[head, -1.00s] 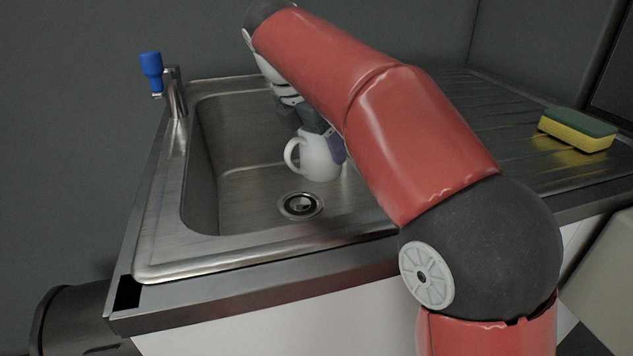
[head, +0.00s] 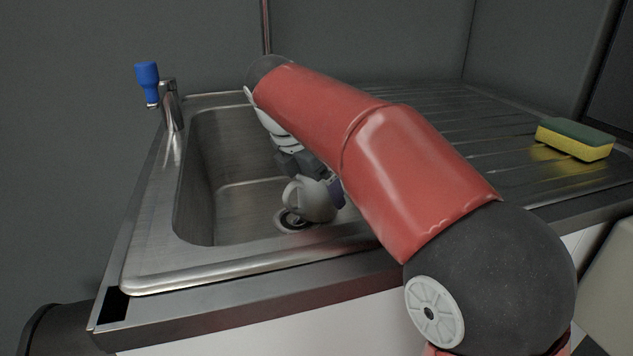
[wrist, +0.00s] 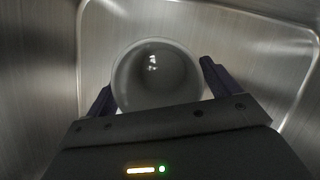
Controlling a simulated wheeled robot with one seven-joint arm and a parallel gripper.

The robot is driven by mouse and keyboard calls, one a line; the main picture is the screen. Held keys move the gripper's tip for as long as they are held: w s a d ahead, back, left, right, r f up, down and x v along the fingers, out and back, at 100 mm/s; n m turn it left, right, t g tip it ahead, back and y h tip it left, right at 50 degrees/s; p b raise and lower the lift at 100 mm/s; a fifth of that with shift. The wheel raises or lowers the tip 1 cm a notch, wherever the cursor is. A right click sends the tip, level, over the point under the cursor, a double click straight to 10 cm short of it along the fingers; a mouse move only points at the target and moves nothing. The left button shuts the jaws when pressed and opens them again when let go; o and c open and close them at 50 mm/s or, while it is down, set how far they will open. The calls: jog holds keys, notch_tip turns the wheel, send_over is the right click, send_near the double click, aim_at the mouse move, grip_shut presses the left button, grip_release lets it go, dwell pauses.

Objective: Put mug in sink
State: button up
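The grey-white mug (head: 314,203) is inside the steel sink (head: 225,215), low over the basin floor beside the drain. Its handle points left in the head view. In the wrist view I look into the mug's open mouth (wrist: 157,78). My gripper (wrist: 156,75) has one dark finger on each side of the mug, close against its wall, and appears shut on it. In the head view my gripper (head: 320,190) is partly hidden by my red arm. I cannot tell whether the mug's base touches the sink floor.
A yellow and green sponge (head: 575,141) lies on the ribbed drainboard (head: 450,125) at right. The drain (head: 291,220) is partly covered by the mug. The basin's left part is free.

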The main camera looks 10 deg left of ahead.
jog(key=shift+r, duration=0.15)
jog(key=p+v, duration=0.4)
jog(key=v, duration=0.8)
jog(key=shift+s, duration=0.1)
